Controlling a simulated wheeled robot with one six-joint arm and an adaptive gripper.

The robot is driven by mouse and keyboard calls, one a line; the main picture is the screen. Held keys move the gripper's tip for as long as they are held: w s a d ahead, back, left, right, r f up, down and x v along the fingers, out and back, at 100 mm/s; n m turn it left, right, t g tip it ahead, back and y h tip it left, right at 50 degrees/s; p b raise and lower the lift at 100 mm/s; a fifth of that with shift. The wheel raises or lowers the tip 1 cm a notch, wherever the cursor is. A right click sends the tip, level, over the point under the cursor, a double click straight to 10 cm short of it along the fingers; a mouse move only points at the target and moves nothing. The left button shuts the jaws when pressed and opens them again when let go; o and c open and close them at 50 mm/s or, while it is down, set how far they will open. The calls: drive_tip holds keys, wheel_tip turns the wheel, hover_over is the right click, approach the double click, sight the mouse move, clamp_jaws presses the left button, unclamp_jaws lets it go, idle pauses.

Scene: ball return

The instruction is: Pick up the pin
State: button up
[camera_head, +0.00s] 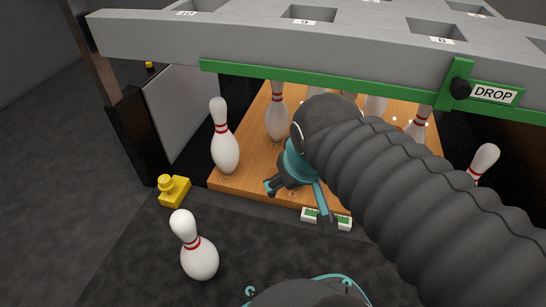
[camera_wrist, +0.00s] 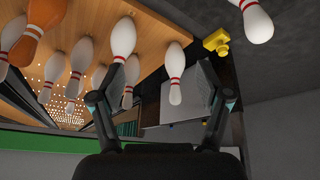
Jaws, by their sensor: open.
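Several white pins with red neck bands stand on the wooden lane deck. One pin (camera_head: 225,150) stands at the deck's front left corner; another pin (camera_head: 277,118) is behind it to the right. One pin (camera_head: 198,255) is on the dark floor in front, slightly tilted in view; it also shows at the top right of the wrist view (camera_wrist: 258,22). My gripper (camera_head: 298,198) is open and empty over the deck's front edge, right of the corner pin. In the wrist view, a pin (camera_wrist: 175,72) appears between the fingertips of my gripper (camera_wrist: 168,64), beyond them. My arm hides other pins.
A grey rack (camera_head: 240,40) with numbered openings spans above the deck, with a green bar labelled DROP (camera_head: 494,94) below. Another pin (camera_head: 484,160) is at the right. Floor at left is clear.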

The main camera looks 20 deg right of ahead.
drive_tip(key=w+d+f+n+g+h+p, duration=0.3)
drive_tip(key=w+d+f+n+h, duration=0.15)
drive_tip(key=w, duration=0.45)
drive_tip(key=w+d+f+n+g+h+p, duration=0.2)
drive_tip(key=w+d+f+n+g+h, duration=0.25)
drive_tip(key=w, duration=0.55)
drive_tip(key=w+a+f+n+t+h+p, duration=0.35)
drive_tip(key=w+f+n+t+h, duration=0.45)
drive_tip(key=w+f+n, duration=0.6)
drive_tip(key=shift+w+d+f+m, duration=0.3)
drive_tip(key=shift+w+d, duration=0.25)
drive_tip(key=shift+d, duration=1.7)
drive_tip(key=shift+w+d+f+m, duration=0.3)
drive_tip(key=shift+w+d, duration=0.3)
drive_tip(key=shift+d, duration=1.65)
drive_tip(key=shift+w+d+f+m, duration=0.2)
drive_tip(key=shift+w+d+m, duration=0.3)
drive_tip(key=shift+d, duration=1.75)
clamp_jaws()
drive_tip(key=shift+w+r, duration=0.1)
drive_tip(key=shift+r, duration=0.05)
